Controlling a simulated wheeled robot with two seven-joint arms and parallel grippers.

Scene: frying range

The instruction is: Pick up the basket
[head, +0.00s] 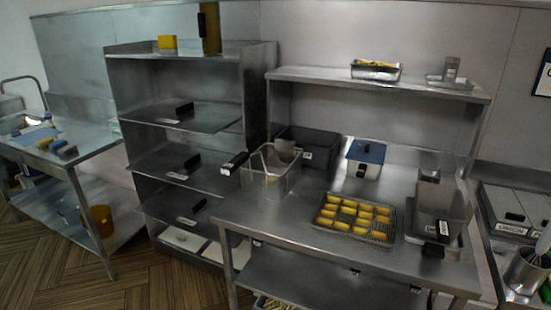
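A wire basket (272,178) with a black-ended handle (235,161) stands on the left end of the steel worktable (290,222). Its handle sticks out to the left past the table edge. Some pale thing shows inside the basket, too small to tell. Neither of my grippers is in the head view.
A wire tray of yellow pieces (352,217) lies right of the basket. A dark bin (309,150) and a blue-and-white container (365,158) stand behind. Metal containers (437,200) occupy the right end. A steel shelf rack (185,115) stands close on the left.

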